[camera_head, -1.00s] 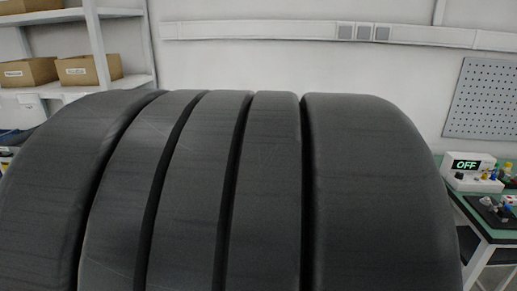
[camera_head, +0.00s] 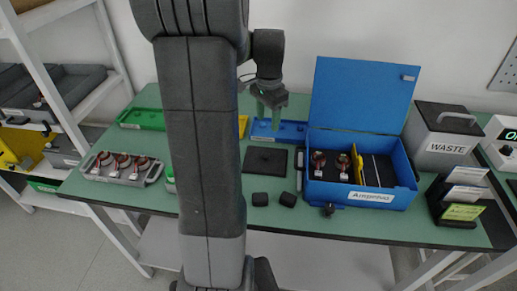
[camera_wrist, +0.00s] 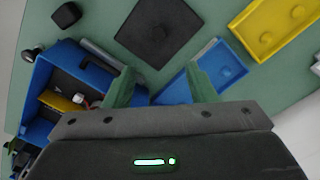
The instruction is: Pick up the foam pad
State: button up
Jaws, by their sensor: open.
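A flat dark square pad (camera_head: 265,161) lies on the green table, left of the blue box; it also shows in the wrist view (camera_wrist: 150,40), with a low raised spot. I cannot tell for sure which of these is the foam pad; the square looks likeliest. My gripper (camera_head: 269,110) hangs above the blue tray behind the square. In the wrist view its green fingers (camera_wrist: 162,84) are apart with nothing between them.
The blue box (camera_head: 357,195) stands with its lid up and holds stators and a yellow part. Beside it are a WASTE bin (camera_head: 440,132) and a card holder (camera_head: 457,205). A blue tray (camera_head: 278,132) lies behind the square. A grey tray of stators (camera_head: 122,168) is at left.

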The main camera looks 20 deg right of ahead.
send_over(266, 155)
jog(key=f, duration=0.8)
jog(key=shift+w+d, duration=0.2)
jog(key=shift+w, duration=0.1)
jog(key=shift+s+a+f, duration=0.1)
jog(key=shift+a+f, duration=0.05)
jog(key=shift+f, duration=1.3)
jog(key=shift+s+a+f, duration=0.1)
jog(key=shift+f, duration=1.35)
jog(key=c, duration=1.1)
